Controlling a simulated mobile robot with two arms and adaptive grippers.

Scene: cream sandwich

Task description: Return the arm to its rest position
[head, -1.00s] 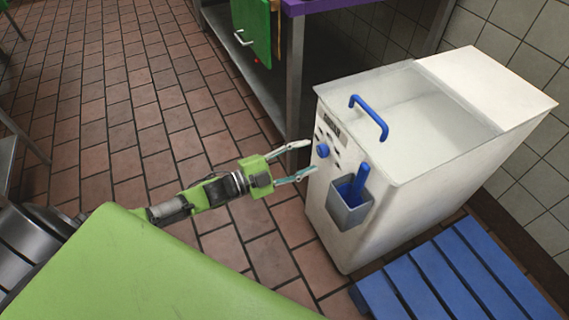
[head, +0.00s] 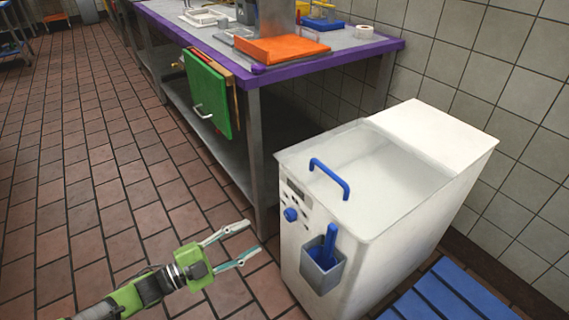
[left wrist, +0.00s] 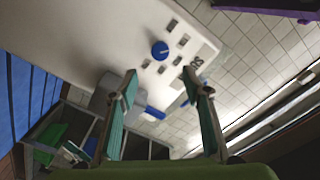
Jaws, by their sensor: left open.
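My left gripper (head: 243,246) is open and empty in the head view, at the lower left, with its green arm coming in from the bottom left. It is in front of the white machine (head: 400,215), apart from it and left of its blue knob (head: 291,214). In the left wrist view, the two teal-padded fingers of the left gripper (left wrist: 166,88) stand apart with nothing between them. Beyond them that view shows the machine's front with the blue knob (left wrist: 160,49). My right gripper is not in view.
A blue slatted pallet (head: 445,295) lies right of the machine. A grey holder (head: 322,272) with a blue scoop hangs on the machine's front. A purple-edged table (head: 365,47) with an orange tray (head: 281,49) stands behind. The tiled floor at left is clear.

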